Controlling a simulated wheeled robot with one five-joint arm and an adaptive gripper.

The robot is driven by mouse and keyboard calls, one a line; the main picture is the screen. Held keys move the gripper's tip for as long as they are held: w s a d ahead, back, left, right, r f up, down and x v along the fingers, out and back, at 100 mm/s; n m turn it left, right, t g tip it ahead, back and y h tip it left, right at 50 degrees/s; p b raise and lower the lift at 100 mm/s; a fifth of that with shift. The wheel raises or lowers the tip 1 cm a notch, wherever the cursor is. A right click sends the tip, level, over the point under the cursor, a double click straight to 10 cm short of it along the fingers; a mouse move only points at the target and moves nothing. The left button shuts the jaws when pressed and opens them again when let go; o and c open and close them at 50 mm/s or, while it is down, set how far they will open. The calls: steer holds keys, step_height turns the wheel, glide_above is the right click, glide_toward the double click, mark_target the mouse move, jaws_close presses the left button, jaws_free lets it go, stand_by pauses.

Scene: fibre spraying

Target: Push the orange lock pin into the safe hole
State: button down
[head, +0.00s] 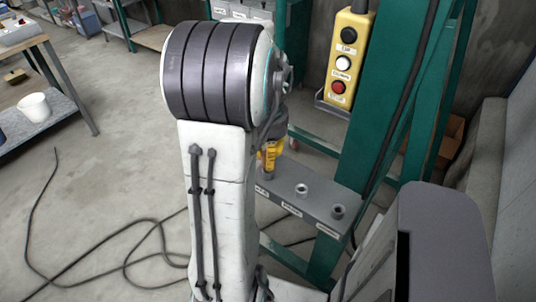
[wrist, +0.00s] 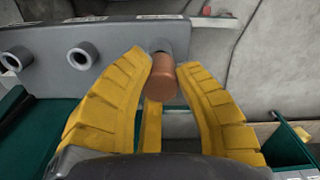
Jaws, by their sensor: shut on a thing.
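The orange lock pin (wrist: 162,80) is a short copper-coloured cylinder between the yellow fingers of my gripper (wrist: 165,70) in the wrist view. My gripper is shut on it. The pin's far end lines up with a grey socket (wrist: 170,44) of the grey bracket (wrist: 118,70); how deep it sits in the socket is hidden. In the head view, my gripper (head: 269,154) is partly hidden by my arm, over the left end of the bracket (head: 318,208). The labels are too small to read, so I cannot tell which socket is the safe hole.
Two empty sockets, a middle one (head: 301,190) and a right one (head: 338,211), stand on the bracket. A green post (head: 372,110) rises behind it with a yellow button box (head: 348,60). Black cable (head: 135,250) lies on the floor. A workbench (head: 62,95) stands at left.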

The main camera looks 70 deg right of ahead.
steer(key=shift+f+b, duration=0.65)
steer(key=shift+f, duration=0.25)
steer(key=c, duration=0.9)
jaws_free()
steer(key=shift+c, duration=0.2)
steer(key=shift+r, duration=0.1)
step_height(320, 180, up, 12)
steer(key=shift+f, duration=0.1)
